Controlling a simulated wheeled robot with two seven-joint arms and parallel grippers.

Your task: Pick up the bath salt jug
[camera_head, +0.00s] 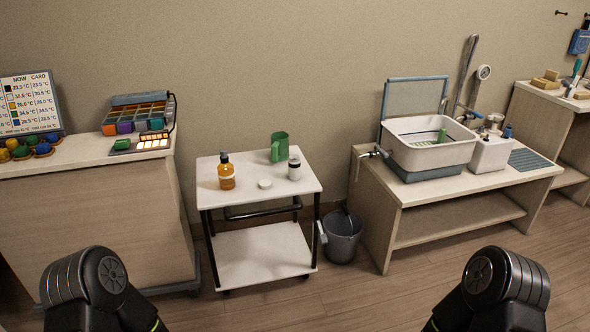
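A green jug (281,146) with a handle on its left side stands upright near the back edge of the white cart's top shelf (240,194). It is the only jug-shaped thing I can make out, though I can read no label on it. A small white-labelled jar with a dark cap (294,169) stands just in front of it and slightly to the right. Dark links of my two arms show at the bottom left and bottom right. Neither of my grippers is in view, and nothing touches the jug.
An amber bottle (226,173) and a small white round thing (265,184) share the cart top. A grey bucket (342,236) stands right of the cart. A bench (428,195) with a white basin (428,150) is farther right; a cabinet (95,215) is left. Floor in front is clear.

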